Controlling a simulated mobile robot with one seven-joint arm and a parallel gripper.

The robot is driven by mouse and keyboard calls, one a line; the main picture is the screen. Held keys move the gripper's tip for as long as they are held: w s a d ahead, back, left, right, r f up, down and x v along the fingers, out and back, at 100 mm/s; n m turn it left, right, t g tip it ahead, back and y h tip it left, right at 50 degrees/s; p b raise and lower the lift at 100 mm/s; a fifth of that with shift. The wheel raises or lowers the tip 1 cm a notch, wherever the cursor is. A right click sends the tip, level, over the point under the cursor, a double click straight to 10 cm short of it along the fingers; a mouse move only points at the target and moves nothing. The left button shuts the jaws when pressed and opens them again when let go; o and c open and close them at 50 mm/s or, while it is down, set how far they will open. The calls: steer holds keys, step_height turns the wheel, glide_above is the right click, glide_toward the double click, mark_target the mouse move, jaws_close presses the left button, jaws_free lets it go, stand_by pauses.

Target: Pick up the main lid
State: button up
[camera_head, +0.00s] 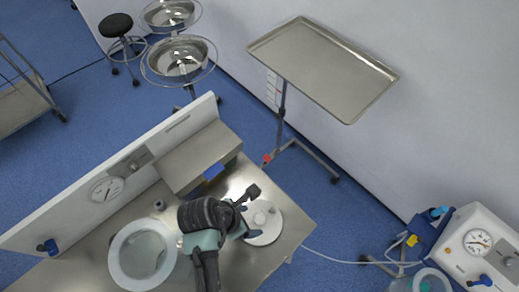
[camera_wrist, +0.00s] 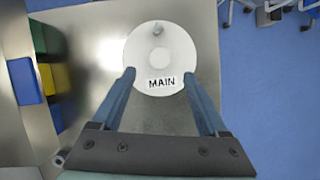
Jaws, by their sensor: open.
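The main lid is a round white disc (camera_wrist: 160,52) with a raised centre knob and a label reading "MAIN". It lies flat on the steel table in the wrist view, and it also shows in the head view (camera_head: 264,224), partly covered by my arm. My gripper (camera_wrist: 158,75) is open and empty. Its two blue fingers reach toward the lid's near edge, one on each side of the label. I cannot tell the height of the fingertips above the lid. In the head view my gripper (camera_head: 246,218) is at the lid's left side.
An open round white-rimmed container (camera_head: 118,262) stands left of my arm on the steel table (camera_head: 290,215). Green, yellow and blue blocks (camera_wrist: 26,82) sit at the left in the wrist view. The table's right edge is close to the lid.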

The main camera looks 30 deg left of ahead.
mark_target(257, 220)
steer(key=shift+p+x, duration=0.35)
steer(key=shift+x, duration=2.25)
steer(key=shift+w, duration=0.15)
steer(key=shift+r, duration=0.1)
jaws_close()
